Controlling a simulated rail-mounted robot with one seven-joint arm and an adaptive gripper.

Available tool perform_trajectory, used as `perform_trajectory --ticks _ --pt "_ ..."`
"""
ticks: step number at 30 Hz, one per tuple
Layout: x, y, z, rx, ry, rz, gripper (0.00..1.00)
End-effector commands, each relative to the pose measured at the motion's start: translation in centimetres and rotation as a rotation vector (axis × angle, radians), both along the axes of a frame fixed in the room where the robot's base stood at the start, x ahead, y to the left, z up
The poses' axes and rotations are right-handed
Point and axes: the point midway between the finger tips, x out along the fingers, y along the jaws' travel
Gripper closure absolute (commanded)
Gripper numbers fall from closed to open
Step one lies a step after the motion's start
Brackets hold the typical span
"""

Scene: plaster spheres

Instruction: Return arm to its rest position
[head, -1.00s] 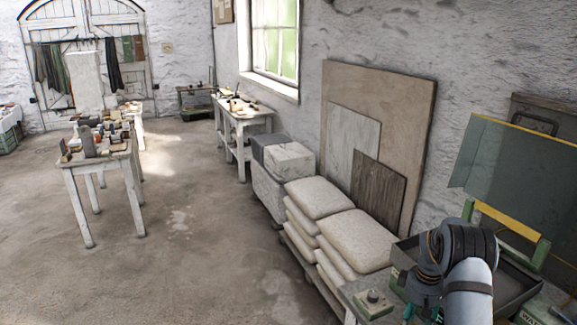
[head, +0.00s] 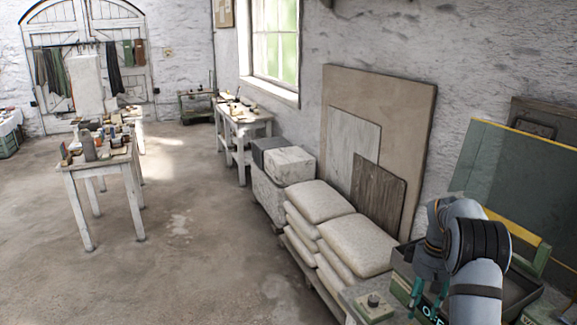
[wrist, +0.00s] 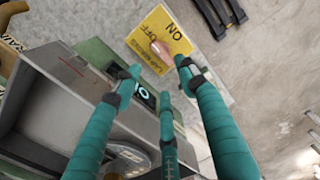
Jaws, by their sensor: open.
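My gripper (head: 424,299) is at the lower right in the head view, low over the bench, with teal-wrapped fingers pointing down. In the wrist view my gripper (wrist: 160,78) has its teal fingers spread apart, with nothing held between them. A yellow switch plate (wrist: 178,31) marked ON and OFF lies beyond the fingertips, with a copper-coloured knob (wrist: 160,48) on it. I cannot tell whether a fingertip touches the plate. My grey arm hides part of the bench in the head view.
A green control box (head: 373,306) stands left of my gripper. A dark tray (head: 520,288) and a tilted panel with a yellow edge (head: 520,185) are close on the right. Stacked sacks (head: 358,245) lie behind to the left. The floor farther left is open.

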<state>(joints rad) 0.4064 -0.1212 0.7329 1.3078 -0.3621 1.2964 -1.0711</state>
Motion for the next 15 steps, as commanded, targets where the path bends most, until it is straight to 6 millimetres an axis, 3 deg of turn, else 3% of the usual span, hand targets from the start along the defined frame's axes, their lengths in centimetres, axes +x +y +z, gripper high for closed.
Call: perform_trajectory --ticks 3,6,15 --pt "0.1 0.0 2.7 -0.002 -0.006 0.001 0.58" --pt "-0.2 0.1 -0.4 0.002 0.008 0.002 0.58" --pt "-0.2 0.1 -6.9 0.002 0.006 0.001 0.58"
